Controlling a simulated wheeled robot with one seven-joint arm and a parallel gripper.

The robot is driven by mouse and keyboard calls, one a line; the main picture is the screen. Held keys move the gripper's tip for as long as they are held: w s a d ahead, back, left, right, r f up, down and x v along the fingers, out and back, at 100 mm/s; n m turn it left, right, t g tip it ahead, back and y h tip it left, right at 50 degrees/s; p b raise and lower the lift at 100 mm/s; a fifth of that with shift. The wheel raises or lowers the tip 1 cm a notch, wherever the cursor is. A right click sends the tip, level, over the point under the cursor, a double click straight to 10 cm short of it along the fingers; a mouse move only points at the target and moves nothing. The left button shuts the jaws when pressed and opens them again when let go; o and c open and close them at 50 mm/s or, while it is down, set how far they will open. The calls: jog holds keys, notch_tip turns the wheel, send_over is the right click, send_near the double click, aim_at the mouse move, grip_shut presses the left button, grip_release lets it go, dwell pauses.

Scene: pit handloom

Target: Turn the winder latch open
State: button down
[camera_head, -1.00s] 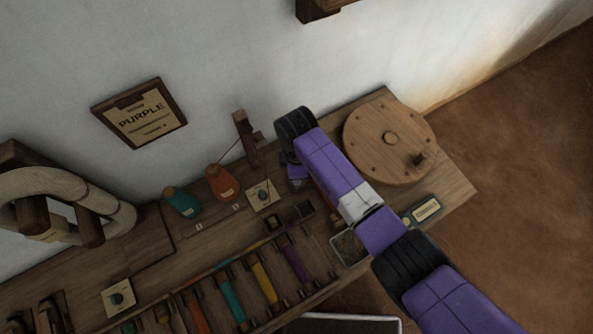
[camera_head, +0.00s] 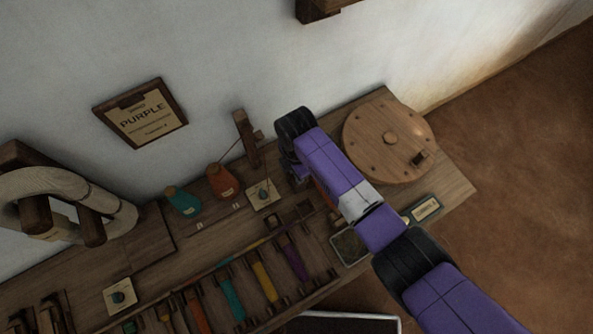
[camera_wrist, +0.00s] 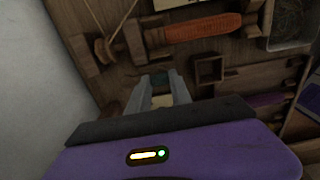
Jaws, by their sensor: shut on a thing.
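My gripper (camera_wrist: 160,86) points down at the bench in the wrist view. Its two grey fingers are closed on a small piece that the fingers mostly hide; it appears to be the winder latch. How far the latch is turned cannot be seen. Just beyond the fingertips are the winder's wooden parts and an orange-wound bobbin (camera_wrist: 203,28) lying across them. In the head view my purple arm covers the latch and most of the winder, and the fingertips are hidden.
A wooden post (camera_head: 245,140), an orange spool (camera_head: 222,182) and a teal spool (camera_head: 182,202) stand to the left. A tray (camera_head: 349,262) and a rack of coloured bobbins lie in front. The wall is close behind.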

jog(key=c, duration=1.2)
grip_release()
jog(key=shift+o, duration=0.2)
jog(key=shift+r, duration=3.85)
